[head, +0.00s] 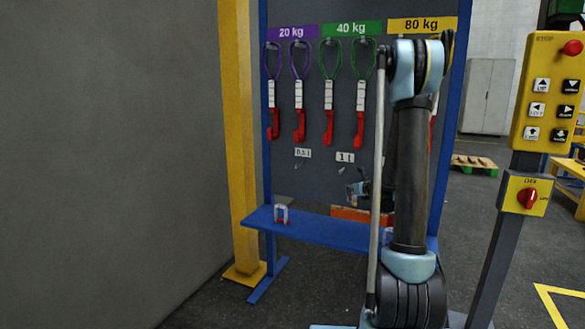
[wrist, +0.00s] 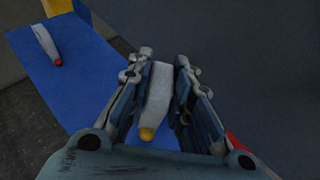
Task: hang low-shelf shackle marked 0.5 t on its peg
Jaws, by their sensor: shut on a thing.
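My gripper (wrist: 160,88) is shut on a grey shackle (wrist: 158,98) with a yellow pin end, seen between the fingers in the wrist view. No load mark on it is readable. In the head view my gripper (head: 357,190) is in front of the dark board, above the blue shelf, partly hidden by my arm. A "0.5 t" label (head: 302,153) is on the board, with a small peg (head: 298,167) below it, left of my gripper. A "1 t" label (head: 345,157) is to its right, with a peg (head: 341,170) below.
Another grey shackle, with a red pin (wrist: 58,62), sits on the blue shelf (head: 320,231) at its left end. Several slings with red hooks (head: 300,125) hang above the labels. A yellow post (head: 238,130) stands left; a yellow control box (head: 545,95) stands right.

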